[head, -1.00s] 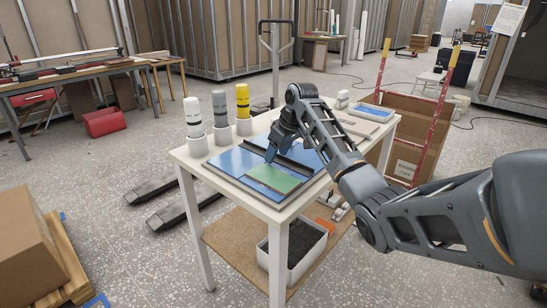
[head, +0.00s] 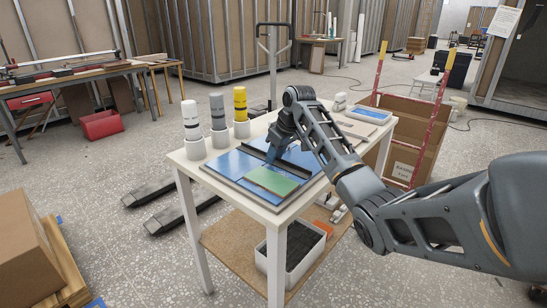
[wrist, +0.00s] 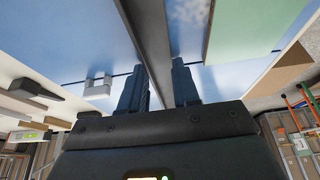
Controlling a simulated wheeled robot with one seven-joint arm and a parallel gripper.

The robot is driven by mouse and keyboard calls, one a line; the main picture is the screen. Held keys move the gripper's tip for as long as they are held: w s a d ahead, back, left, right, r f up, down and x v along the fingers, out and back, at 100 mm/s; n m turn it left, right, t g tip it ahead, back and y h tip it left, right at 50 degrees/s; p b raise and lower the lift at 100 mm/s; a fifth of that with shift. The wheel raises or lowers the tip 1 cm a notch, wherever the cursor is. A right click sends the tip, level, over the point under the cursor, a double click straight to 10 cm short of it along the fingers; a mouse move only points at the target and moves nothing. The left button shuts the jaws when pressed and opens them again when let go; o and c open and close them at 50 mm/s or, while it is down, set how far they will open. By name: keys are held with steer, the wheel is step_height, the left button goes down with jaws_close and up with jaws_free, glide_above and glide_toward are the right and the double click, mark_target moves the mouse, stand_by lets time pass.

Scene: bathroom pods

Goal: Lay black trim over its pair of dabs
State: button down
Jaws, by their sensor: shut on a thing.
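The black trim (head: 293,159) is a long dark bar across the blue panel (head: 228,166) on the white table, behind the green piece (head: 272,180). My gripper (head: 271,160) points down at the trim. In the wrist view the trim (wrist: 146,35) runs between the two fingers (wrist: 158,88), which are shut on it. I cannot tell whether the trim touches the panel or is just above it. The green piece also shows in the wrist view (wrist: 245,28) beside the trim. No dabs can be made out; a pale mottled patch shows on the blue surface beside the trim.
White (head: 191,118), grey (head: 218,110) and yellow (head: 240,104) tubes stand in white cups along the table's left edge. A framed blue tray (head: 368,115) lies at the far end. A cardboard box on a red cart (head: 412,125) stands to the right.

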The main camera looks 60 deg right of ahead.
mark_target(277, 161)
steer(key=shift+r, duration=0.55)
steer(key=r, duration=0.3)
steer(key=shift+s+d+r, duration=0.15)
steer(key=shift+d+r, duration=0.1)
steer(key=shift+d, duration=0.15)
steer(key=s+d+r+b, duration=0.1)
steer(key=s+d+r, duration=0.3)
steer(key=d, duration=0.5)
step_height(277, 161, up, 2)
steer(key=shift+s+d+r, duration=0.2)
steer(key=shift+s+d, duration=0.15)
steer(key=shift+d, duration=0.05)
steer(key=shift+r, duration=0.1)
